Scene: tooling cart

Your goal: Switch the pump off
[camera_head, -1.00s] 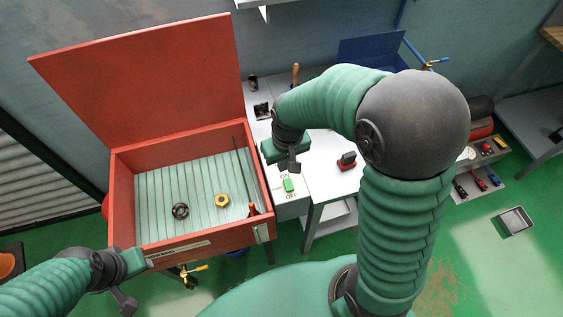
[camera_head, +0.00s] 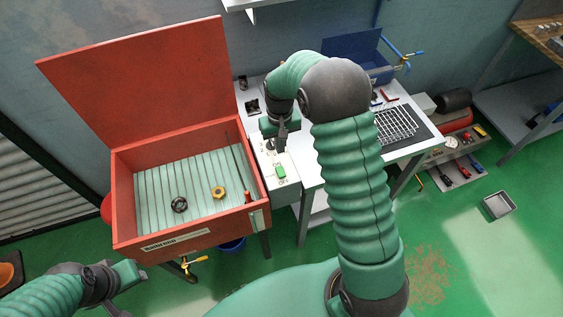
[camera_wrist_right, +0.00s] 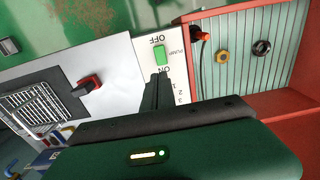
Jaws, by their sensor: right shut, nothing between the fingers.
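The pump switch is a green rocker (camera_head: 281,171) on a pale control box (camera_head: 287,189) beside the red parts washer. In the right wrist view the green rocker (camera_wrist_right: 159,55) sits between the words OFF and ON, with "PUMP" beside it. I cannot tell which side is pressed. My right gripper (camera_head: 282,144) is shut and empty above the box, on the wall side of the rocker. In the right wrist view its dark fingers (camera_wrist_right: 157,90) point at the ON end, with a small gap showing. My left gripper (camera_head: 128,285) hangs at the lower left, its jaws unclear.
The red washer (camera_head: 185,235) has its lid up, with a black ring (camera_head: 179,205) and a yellow nut (camera_head: 218,192) inside. A wire rack (camera_head: 396,124) lies farther right.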

